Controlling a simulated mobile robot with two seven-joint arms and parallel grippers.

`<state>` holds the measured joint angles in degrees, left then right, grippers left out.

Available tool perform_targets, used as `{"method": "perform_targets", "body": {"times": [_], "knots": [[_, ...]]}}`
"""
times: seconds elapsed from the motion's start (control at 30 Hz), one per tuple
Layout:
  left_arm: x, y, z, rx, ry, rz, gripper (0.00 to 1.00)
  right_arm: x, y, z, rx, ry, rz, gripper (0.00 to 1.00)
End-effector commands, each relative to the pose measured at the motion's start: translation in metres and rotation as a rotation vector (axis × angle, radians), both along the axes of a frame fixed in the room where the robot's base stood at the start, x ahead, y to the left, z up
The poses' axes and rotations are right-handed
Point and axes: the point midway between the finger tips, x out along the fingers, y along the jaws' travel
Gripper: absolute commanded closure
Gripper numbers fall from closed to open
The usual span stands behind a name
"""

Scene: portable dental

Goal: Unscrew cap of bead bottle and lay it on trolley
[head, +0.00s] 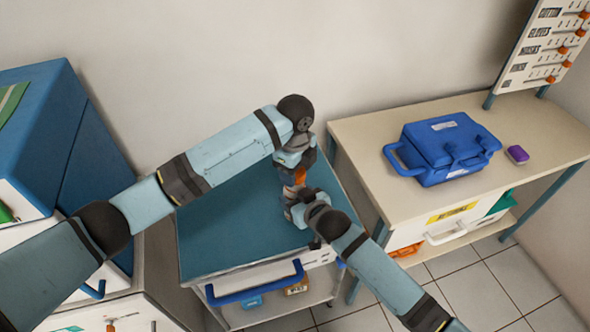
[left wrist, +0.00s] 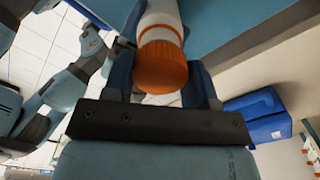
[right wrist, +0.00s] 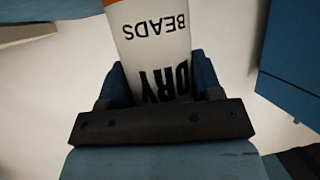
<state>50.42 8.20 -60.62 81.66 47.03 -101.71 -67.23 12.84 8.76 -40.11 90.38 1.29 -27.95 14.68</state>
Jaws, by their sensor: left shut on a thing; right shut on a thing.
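The bead bottle is white with the words "DRY BEADS" (right wrist: 150,45), and it fills the middle of the right wrist view. Its orange cap (left wrist: 161,66) shows in the left wrist view and as a small orange patch (head: 300,175) in the head view. My left gripper (head: 297,165) is above, shut on the cap end of the bottle. My right gripper (head: 298,205) is lower, shut around the white bottle body. The cap is at the bottle's top; I cannot tell how far it is turned. The trolley (head: 225,225) has a teal top beneath both grippers.
The trolley top is bare to the left of the grippers. A desk to the right bears a blue case (head: 445,150) and a purple block (head: 517,154). A blue and white cabinet (head: 50,130) stands at the left. A wall is behind the trolley.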

Motion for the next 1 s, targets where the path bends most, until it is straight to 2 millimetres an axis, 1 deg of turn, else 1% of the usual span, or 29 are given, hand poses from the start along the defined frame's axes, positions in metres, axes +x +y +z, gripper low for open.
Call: {"method": "perform_targets", "body": {"times": [0.07,0.17,0.4,0.6,0.63,0.67,0.7,0.73,0.77,1.0], "knots": [[0.000,0.000,0.002,-0.001,-0.001,0.000,0.76,0.000,0.000,0.000,0.000,0.000,0.000,1.00],[0.000,0.000,0.011,-0.001,-0.001,-0.001,0.76,0.000,0.000,0.000,0.000,0.000,0.000,1.00],[0.000,0.000,0.039,-0.001,-0.002,0.000,0.76,0.000,0.000,0.000,0.000,0.000,0.000,1.00],[0.000,0.000,0.040,0.000,0.000,0.000,0.76,0.000,0.000,0.000,0.000,0.000,0.000,1.00],[0.000,0.000,0.040,0.000,0.000,0.000,0.76,0.000,0.000,0.000,0.000,0.000,0.000,0.39],[0.000,0.000,0.040,0.000,0.000,0.000,0.76,0.000,0.000,0.000,0.000,0.000,0.000,0.32],[0.000,0.000,0.040,0.000,0.000,0.000,0.76,0.000,0.000,0.000,0.000,0.000,0.000,0.22],[0.000,0.000,0.040,0.000,0.000,0.000,0.76,0.000,0.000,0.000,0.000,0.000,0.000,0.16],[0.000,0.000,0.040,0.000,0.000,0.000,0.76,0.000,0.000,0.000,0.000,0.000,0.000,0.11],[0.000,0.000,0.040,0.000,0.000,0.000,0.76,0.000,0.000,0.000,0.000,0.000,0.000,0.11]]}}
